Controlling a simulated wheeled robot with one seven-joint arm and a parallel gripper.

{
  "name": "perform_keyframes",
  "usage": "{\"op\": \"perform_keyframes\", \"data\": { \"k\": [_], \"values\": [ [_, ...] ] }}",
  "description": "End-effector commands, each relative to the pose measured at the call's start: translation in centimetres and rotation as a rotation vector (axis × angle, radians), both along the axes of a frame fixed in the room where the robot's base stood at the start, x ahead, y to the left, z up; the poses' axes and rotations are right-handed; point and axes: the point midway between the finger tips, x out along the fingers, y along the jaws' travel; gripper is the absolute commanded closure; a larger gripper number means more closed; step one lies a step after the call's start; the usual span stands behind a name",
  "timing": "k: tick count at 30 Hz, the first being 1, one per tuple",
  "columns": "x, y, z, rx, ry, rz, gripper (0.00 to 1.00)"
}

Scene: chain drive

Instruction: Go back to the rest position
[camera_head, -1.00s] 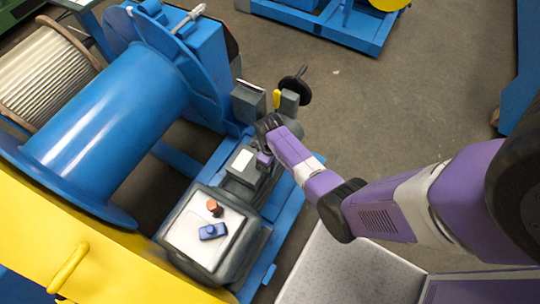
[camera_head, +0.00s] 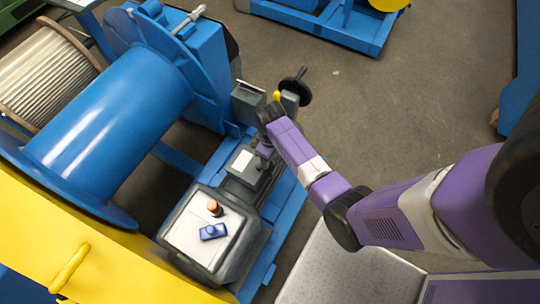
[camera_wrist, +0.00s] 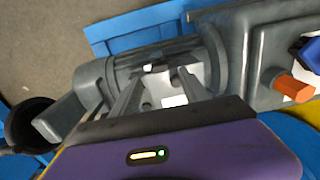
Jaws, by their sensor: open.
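My gripper (camera_head: 263,150) hangs at the end of my purple arm, above the grey drive unit (camera_head: 245,168) on the blue frame. In the wrist view my gripper's two fingers (camera_wrist: 158,88) are apart, with nothing visible between them. The grey machinery, with a pale label, shows below and beyond the fingers. A grey box with a pale top (camera_head: 188,232) stands nearer the front of the frame. On it are an orange-brown cylinder (camera_head: 214,207) and a blue object (camera_head: 212,231); the cylinder also shows at the right in the wrist view (camera_wrist: 292,87).
A large blue drum (camera_head: 115,115) stands left of my gripper. A black handwheel (camera_head: 295,88) and a small yellow part (camera_head: 276,96) are just beyond my wrist. A yellow beam (camera_head: 40,235) crosses the lower left. Open floor (camera_head: 400,115) lies to the right.

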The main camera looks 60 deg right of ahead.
Motion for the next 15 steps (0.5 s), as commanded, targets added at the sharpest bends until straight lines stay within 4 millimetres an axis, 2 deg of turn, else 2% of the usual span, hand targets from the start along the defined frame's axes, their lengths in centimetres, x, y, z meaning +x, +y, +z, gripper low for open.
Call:
{"op": "perform_keyframes", "data": {
  "k": [6, 15],
  "values": [
    [0.0, 0.0, 1.5, 0.000, -0.001, 0.000, 0.47],
    [0.0, 0.0, 1.6, 0.000, 0.000, 0.000, 0.47]
  ]
}}
